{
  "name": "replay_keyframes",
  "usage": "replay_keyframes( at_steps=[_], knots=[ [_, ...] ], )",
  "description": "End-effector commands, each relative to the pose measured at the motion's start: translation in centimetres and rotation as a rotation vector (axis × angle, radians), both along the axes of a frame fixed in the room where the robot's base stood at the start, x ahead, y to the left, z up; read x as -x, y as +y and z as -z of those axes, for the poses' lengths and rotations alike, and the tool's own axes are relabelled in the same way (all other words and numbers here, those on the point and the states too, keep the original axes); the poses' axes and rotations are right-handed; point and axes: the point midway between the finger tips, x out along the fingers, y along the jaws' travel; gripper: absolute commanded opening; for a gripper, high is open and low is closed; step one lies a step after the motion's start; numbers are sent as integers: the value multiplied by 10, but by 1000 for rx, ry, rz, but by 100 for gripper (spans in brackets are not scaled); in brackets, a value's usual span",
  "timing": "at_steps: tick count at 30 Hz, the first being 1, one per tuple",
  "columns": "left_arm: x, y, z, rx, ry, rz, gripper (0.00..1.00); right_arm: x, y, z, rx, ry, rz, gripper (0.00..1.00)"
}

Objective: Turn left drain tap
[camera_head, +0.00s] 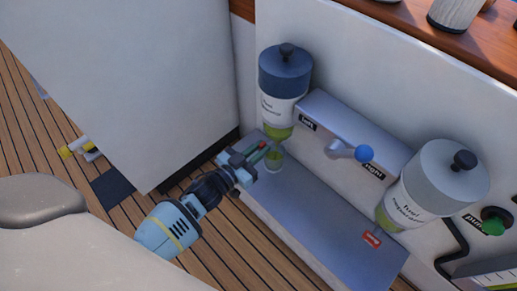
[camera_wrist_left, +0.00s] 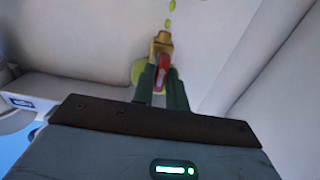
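The left fuel separator (camera_head: 284,85) has a dark blue top, a white label and a green-tinted bowl at its base. Its drain tap shows in the left wrist view as a brass body (camera_wrist_left: 161,43) with a red handle (camera_wrist_left: 162,76). My left gripper (camera_head: 256,157) is below this separator. In the left wrist view its two dark fingers (camera_wrist_left: 162,88) close in on both sides of the red handle and appear to grip it. Green drops (camera_wrist_left: 169,21) show beside the brass body. My right gripper is in neither view.
A clear cup (camera_head: 273,160) with green in it stands on the grey ledge (camera_head: 310,220) beside my left gripper. A blue-knobbed selector lever (camera_head: 364,153) sits between the left and right separators (camera_head: 430,185). An open white hatch panel (camera_head: 130,70) stands at the left.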

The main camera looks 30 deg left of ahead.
Motion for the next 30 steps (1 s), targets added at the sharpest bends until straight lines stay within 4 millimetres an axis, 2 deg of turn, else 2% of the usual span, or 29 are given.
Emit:
replay_keyframes(
  at_steps=[14, 30],
  knots=[
    [0, 0, 0, -84, -30, 0, 0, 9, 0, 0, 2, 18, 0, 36],
    [1, -2, 1, -523, -190, 0, 0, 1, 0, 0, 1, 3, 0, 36]
  ],
)
